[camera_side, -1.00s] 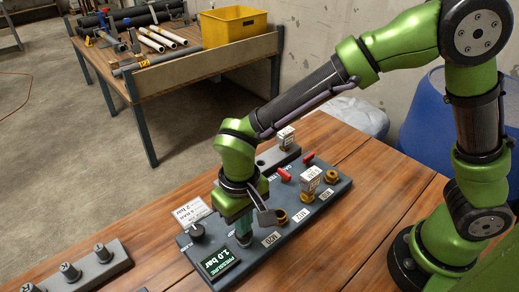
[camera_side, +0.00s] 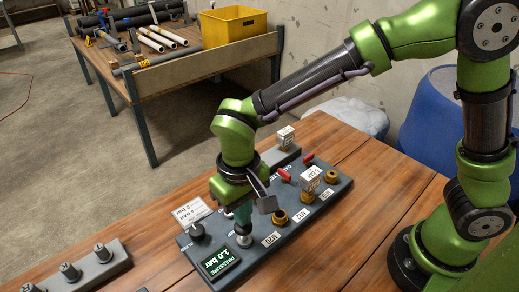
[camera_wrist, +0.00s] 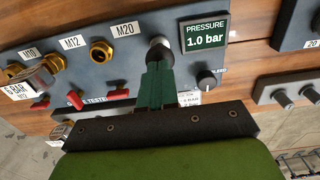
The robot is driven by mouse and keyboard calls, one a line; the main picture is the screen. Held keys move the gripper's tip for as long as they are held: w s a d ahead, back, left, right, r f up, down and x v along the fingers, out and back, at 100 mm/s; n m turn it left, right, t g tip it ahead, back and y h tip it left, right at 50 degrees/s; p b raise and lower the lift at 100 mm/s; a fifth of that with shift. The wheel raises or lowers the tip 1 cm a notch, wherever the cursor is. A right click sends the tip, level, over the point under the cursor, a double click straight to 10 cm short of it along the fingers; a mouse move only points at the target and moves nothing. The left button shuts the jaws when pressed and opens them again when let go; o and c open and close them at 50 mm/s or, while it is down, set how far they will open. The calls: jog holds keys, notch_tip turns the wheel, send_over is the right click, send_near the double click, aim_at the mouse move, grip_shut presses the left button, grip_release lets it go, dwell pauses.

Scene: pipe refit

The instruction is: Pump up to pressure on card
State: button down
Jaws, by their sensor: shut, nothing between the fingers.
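The test panel (camera_side: 281,248) is a grey board on the wooden table. Its pressure display (camera_side: 218,262) reads 1.0 bar in the side view and also in the wrist view (camera_wrist: 206,37).
Brass ports labelled M20, M12 and M10 (camera_side: 279,216) line the panel, with red levers (camera_side: 284,175) behind. White tags stand by them. A grey rack with several knobs (camera_side: 70,270) lies left. A blue barrel (camera_side: 435,120) stands behind my arm.

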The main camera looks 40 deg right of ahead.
jog(key=shift+f, duration=1.65)
jog(key=shift+r, duration=1.65)
jog(key=shift+f, duration=1.7)
jog(key=shift+r, duration=1.7)
